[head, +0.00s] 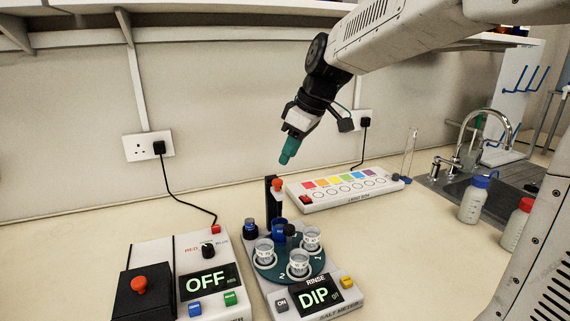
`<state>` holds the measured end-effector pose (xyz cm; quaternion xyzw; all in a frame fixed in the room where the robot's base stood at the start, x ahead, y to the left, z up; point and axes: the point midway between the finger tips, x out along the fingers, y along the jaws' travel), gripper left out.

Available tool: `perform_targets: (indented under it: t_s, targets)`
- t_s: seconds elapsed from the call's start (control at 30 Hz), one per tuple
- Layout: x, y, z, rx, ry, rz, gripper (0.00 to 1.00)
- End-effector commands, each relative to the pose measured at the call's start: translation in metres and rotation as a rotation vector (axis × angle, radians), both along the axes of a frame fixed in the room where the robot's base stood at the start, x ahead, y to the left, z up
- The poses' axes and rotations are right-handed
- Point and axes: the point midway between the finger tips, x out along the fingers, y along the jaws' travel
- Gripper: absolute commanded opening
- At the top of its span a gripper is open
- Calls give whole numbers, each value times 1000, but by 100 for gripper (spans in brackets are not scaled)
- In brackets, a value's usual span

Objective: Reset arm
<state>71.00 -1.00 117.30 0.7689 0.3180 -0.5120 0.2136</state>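My gripper (287,157) hangs in the air near the middle of the head view, at the end of my arm, which reaches in from the upper right. Its teal end tilts down and to the left. It is above and behind the salt meter (343,304), apart from everything on the bench. The teal end shows as one narrow shape, so I cannot tell whether the fingers are open or shut, or whether they hold something.
The salt meter bears a teal carousel with several cups (299,262) and a post with a red top (277,184). A box reading OFF (207,280) is left. A colour-strip panel (345,188), bottles (474,199) and a sink (455,184) are right. A shelf overhangs the back wall.

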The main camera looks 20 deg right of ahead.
Motion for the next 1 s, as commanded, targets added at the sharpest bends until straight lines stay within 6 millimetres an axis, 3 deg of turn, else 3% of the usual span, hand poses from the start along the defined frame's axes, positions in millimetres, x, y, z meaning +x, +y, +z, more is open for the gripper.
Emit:
perform_targets:
  t_s: [0.2, 0.63, 0.77, 0.87, 1.0]
  targets:
    - [-3, -3, 11, 0, 0, -1, 33]
    - [-3, -3, 10, 2, 2, -7, 33]
    - [-6, -4, 8, 20, 36, -80, 33]
    - [-22, -7, -9, 26, 122, -187, 33]
    - [-76, -10, -28, 10, 242, -378, 33]
